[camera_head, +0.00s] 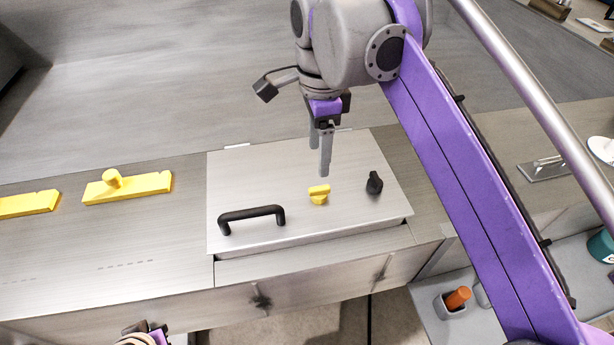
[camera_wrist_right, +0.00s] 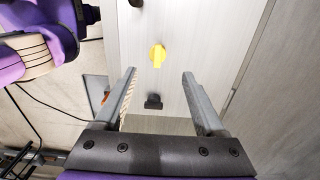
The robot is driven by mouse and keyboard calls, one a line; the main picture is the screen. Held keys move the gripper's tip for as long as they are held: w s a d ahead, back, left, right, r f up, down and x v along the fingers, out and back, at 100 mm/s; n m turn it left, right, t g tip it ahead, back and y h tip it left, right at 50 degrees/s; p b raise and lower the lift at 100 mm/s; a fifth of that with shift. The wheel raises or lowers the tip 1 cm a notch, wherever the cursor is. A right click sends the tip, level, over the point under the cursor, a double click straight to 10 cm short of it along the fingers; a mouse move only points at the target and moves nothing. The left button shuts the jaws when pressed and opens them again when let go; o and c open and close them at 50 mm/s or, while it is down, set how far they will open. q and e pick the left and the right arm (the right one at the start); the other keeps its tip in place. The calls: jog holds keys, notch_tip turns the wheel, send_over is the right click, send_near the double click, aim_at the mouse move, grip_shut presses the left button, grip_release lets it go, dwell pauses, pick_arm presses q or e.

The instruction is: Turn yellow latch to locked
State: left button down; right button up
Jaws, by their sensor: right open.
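The yellow latch (camera_head: 319,194) is a small knob on a flat pale metal lid (camera_head: 240,180), between a black knob (camera_head: 374,183) and a black bar handle (camera_head: 252,213). My right gripper (camera_head: 323,160) points down above the lid, just behind the latch in the head view, open and empty. In the right wrist view the yellow latch (camera_wrist_right: 157,55) shows beyond and between the open fingertips (camera_wrist_right: 159,73), apart from them. Only a purple and black bit of my left arm's end (camera_head: 148,333) shows at the bottom edge; its fingers are hidden.
Two yellow bars (camera_head: 128,188) lie on the metal deck left of the lid, one with a peg on top. At right are a metal plate (camera_head: 543,168) and an orange-handled thing (camera_head: 458,297) in a holder. The deck behind the lid is clear.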

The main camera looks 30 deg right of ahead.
aim_at(319, 188)
jog(key=f, duration=1)
jog(key=shift+s+d+b, duration=0.1)
jog(key=shift+s+b, duration=0.2)
jog(key=shift+s, duration=0.05)
grip_shut()
